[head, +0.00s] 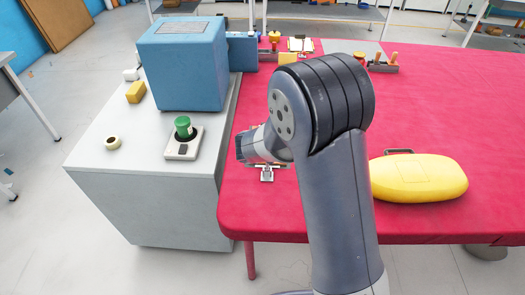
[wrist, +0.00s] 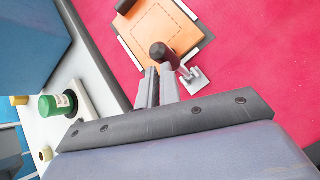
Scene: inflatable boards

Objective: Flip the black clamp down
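The black clamp shows in the wrist view as a dark rounded handle (wrist: 158,51) with a metal bracket (wrist: 194,77) on the red table, at the near corner of an orange plate (wrist: 165,30). My gripper (wrist: 160,67) has its two grey fingers close together, with their tips right at the handle. I cannot tell whether they touch or hold it. In the head view my arm hides most of the clamp and plate; a small metal bracket (head: 267,174) shows below my gripper (head: 262,160).
Another dark handle (wrist: 124,5) sits at the plate's far edge. A grey cabinet (head: 140,195) on the left bears a blue box (head: 180,65) and a green button (head: 183,127). A yellow inflated board (head: 418,178) lies right of my arm.

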